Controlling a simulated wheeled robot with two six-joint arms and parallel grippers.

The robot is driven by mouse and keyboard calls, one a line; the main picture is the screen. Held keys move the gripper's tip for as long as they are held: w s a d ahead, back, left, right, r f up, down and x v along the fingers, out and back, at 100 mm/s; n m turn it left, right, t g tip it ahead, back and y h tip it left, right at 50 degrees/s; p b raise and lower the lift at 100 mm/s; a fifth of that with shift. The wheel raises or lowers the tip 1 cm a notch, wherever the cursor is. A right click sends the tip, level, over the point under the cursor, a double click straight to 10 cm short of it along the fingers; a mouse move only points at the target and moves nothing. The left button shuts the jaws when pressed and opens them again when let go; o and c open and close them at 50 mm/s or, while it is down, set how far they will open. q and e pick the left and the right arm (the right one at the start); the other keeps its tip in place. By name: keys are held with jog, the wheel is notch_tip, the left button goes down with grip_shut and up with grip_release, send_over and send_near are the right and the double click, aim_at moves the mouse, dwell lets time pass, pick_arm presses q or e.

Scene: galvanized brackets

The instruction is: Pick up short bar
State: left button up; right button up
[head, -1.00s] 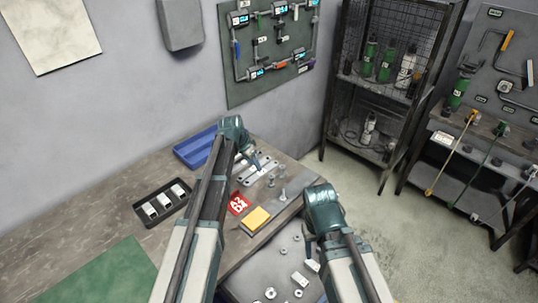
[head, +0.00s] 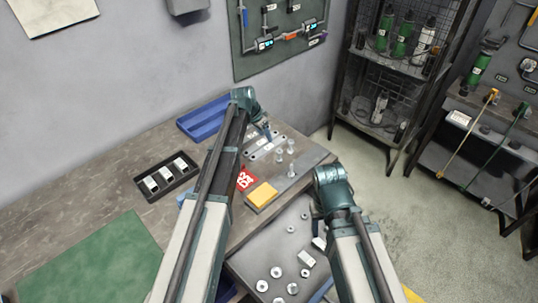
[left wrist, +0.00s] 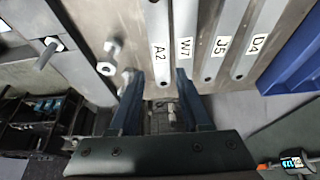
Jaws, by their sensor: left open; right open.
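Several flat grey metal bars lie side by side on the table, seen in the left wrist view with tags A2 (left wrist: 158,45), W7 (left wrist: 185,45), J5 (left wrist: 221,45) and D4 (left wrist: 255,45). Their far ends are cut off, so I cannot tell which is the short bar. In the head view the bars (head: 262,150) are partly hidden by my left arm. My left gripper (head: 268,136) is open over them; in the wrist view its fingertips (left wrist: 158,75) lie either side of the A2 bar's near end. My right gripper (head: 318,214) is open near the table's right edge.
Upright bolts (head: 291,168) stand right of the bars. A red card (head: 244,180) and yellow block (head: 262,194) lie in front. A blue bin (head: 205,118) is behind, and a black tray (head: 188,184) with light blocks is left. A lower surface holds nuts (head: 276,271).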

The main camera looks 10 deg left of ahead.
aim_at(272, 146)
pick_arm(q)
jog(key=shift+b+x, duration=0.45)
jog(key=shift+x, duration=0.65)
pick_arm(e)
jog(key=shift+f, duration=1)
pick_arm(q)
jog(key=shift+f, duration=0.1)
pick_arm(e)
jog(key=shift+f, duration=0.1)
pick_arm(q)
jog(key=b+x, duration=0.4)
jog(key=shift+w, duration=0.1)
jog(key=shift+f+b, duration=0.25)
jog(key=shift+b, duration=0.05)
jog(key=shift+s+d+r, duration=0.2)
jog(key=shift+s, duration=0.05)
pick_arm(e)
jog(key=f, duration=0.4)
jog(key=shift+s+f, duration=0.1)
jog(key=shift+s, duration=0.25)
